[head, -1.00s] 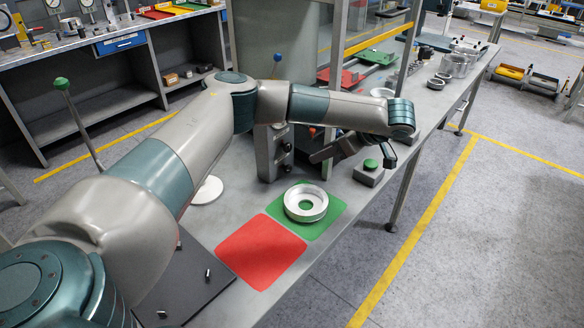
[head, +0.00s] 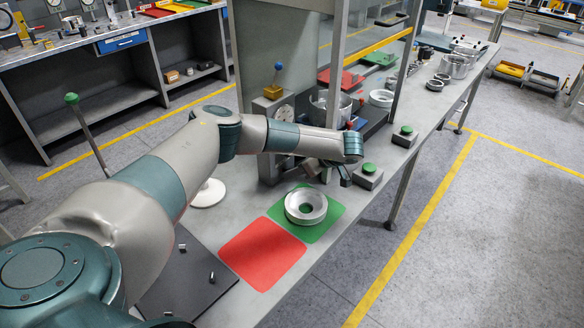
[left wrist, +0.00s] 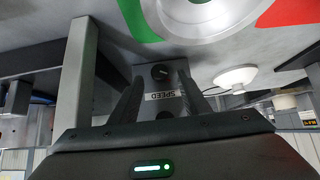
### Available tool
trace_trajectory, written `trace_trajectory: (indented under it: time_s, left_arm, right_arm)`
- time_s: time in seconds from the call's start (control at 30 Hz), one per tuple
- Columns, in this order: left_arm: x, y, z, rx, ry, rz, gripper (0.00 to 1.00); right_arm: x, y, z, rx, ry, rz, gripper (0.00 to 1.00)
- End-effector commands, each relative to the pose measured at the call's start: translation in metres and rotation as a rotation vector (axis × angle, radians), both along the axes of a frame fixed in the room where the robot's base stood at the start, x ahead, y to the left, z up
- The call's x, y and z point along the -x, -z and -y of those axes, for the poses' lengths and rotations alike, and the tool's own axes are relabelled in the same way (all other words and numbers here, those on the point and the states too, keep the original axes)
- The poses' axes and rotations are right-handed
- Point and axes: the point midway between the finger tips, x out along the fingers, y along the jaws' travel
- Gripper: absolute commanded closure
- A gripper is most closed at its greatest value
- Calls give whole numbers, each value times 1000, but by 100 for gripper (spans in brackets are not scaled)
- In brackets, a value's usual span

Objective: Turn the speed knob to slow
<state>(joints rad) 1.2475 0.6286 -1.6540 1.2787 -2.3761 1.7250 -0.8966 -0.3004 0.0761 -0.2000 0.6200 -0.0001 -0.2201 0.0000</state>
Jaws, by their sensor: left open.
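The speed knob (left wrist: 160,72) is a small round black knob on a grey panel in the left wrist view, with a white label reading SPEED (left wrist: 162,96) beside it. A small pale mark shows on it, but I cannot read its setting. My left gripper (left wrist: 160,80) is open, with one dark finger on each side of the knob; I cannot tell whether they touch it. In the head view my left gripper (head: 318,171) is beside the grey machine column (head: 268,160), partly hidden by my wrist. The knob is not clear there. My right gripper is not in view.
A metal ring part (head: 306,206) lies on the green mat (head: 330,222), with a red mat (head: 262,254) next to it. A grey box with a green button (head: 368,176) stands right of my gripper. A blue-ball lever (head: 278,68) rises behind my arm.

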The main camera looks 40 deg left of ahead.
Motion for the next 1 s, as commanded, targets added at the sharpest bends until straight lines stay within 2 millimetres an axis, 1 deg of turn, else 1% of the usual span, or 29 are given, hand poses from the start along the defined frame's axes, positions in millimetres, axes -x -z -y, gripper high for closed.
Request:
trace_trajectory:
  time_s: [0.03, 0.1, 0.3, 0.63, 0.67, 0.7, 0.77, 0.8, 0.83, 1.0]
  left_arm:
    - [1, 3, -6, -2, -2, -2, 57]
    - [-1, 10, -11, -1, -2, -1, 57]
    - [-2, 21, -21, 0, -1, -1, 57]
    - [-2, 23, -23, 0, 1, 1, 57]
    - [-2, 23, -23, 0, 1, 1, 60]
    - [-2, 23, -22, 0, 1, 1, 70]
    - [-2, 23, -22, 0, 1, 1, 84]
    - [-2, 23, -22, 0, 0, 0, 93]
    - [-2, 23, -22, 0, 0, 0, 98]
    - [-2, 23, -22, 0, 0, 3, 98]
  right_arm:
    - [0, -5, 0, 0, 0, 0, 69]
    - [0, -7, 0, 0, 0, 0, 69]
    - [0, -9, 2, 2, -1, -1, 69]
    - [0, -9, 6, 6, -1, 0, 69]
    - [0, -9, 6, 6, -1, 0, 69]
    - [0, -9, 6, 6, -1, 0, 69]
    - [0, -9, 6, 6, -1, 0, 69]
    - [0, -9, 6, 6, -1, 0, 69]
    - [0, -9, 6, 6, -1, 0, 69]
    - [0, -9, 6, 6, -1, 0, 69]
